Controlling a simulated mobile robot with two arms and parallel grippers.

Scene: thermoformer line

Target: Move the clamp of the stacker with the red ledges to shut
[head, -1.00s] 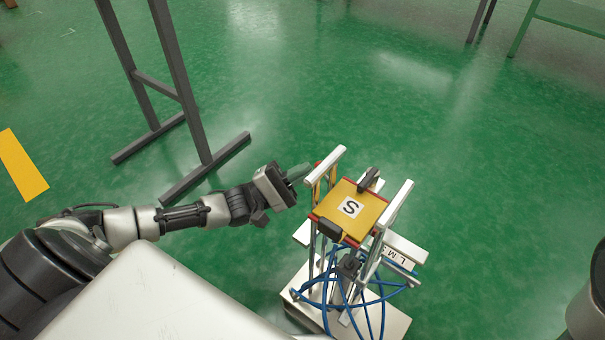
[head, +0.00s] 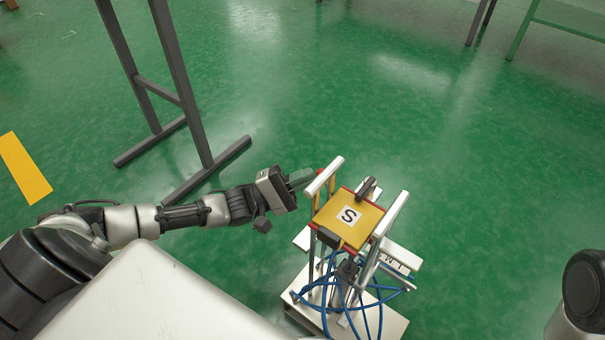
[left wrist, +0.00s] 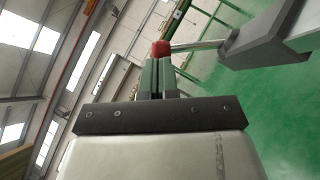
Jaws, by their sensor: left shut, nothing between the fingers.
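The stacker (head: 323,176) with the red ledges stands right of my left gripper in the head view. It has pale posts and top bars, and a yellow plate (head: 332,212) marked S lies between red edges. A red ball knob (left wrist: 161,48) on a silver rod (left wrist: 200,44) shows in the left wrist view, apparently the clamp's handle. My left gripper (head: 303,178) is shut and empty, beside the stacker's left top bar. Its fingers (left wrist: 158,75) point at the knob, which appears at or just beyond their tips; contact cannot be told. My right gripper is out of view.
A dark metal frame (head: 181,80) stands on the green floor behind my left arm. Blue hoses (head: 318,286) loop around the stacker's lower part above its pale base (head: 391,322).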

